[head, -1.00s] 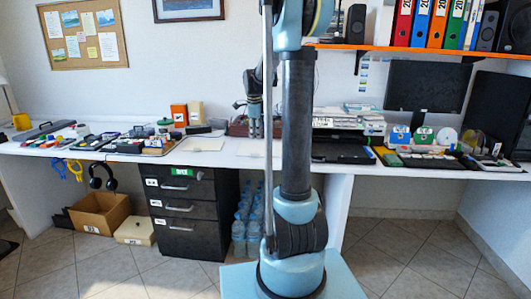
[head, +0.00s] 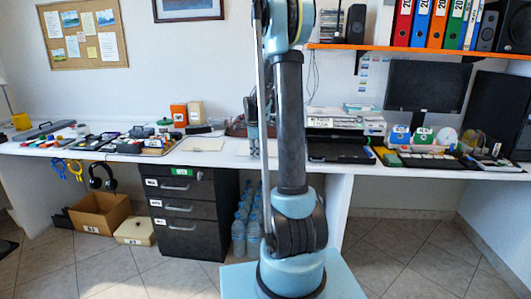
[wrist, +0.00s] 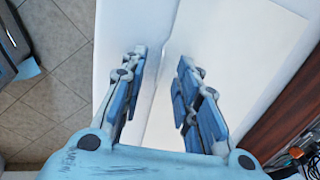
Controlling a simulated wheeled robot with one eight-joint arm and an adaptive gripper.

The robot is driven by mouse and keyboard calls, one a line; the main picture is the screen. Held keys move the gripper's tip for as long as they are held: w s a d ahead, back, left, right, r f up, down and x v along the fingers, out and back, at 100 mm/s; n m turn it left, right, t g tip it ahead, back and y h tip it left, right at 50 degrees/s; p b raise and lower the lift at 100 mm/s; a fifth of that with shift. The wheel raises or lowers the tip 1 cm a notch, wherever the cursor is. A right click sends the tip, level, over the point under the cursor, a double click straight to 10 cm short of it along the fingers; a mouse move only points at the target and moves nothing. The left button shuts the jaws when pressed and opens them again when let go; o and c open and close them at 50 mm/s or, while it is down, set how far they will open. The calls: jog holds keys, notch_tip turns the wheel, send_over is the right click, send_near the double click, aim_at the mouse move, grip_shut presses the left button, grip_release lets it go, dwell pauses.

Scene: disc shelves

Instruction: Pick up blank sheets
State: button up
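The blank sheets (wrist: 240,60) appear as a pale flat rectangle on the white desk in the wrist view. In the head view a pale sheet (head: 244,149) shows beside my gripper, partly hidden by my arm. My gripper (wrist: 160,62) is open and empty, its two blue fingers apart above the sheets' long edge near the desk's front. In the head view my gripper (head: 254,153) hangs low over the desk, partly behind my arm. I cannot tell whether its tips touch the paper.
Another flat pale sheet (head: 203,144) lies to the left on the desk (head: 40,151). A brown wooden item (wrist: 292,122) borders the right in the wrist view. A black tray (head: 338,151) stands right of my arm. A drawer cabinet (head: 182,212) is below.

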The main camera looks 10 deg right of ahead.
jog(key=shift+w+f, duration=0.1)
jog(key=shift+f, duration=0.25)
grip_shut()
jog(key=shift+r, duration=0.1)
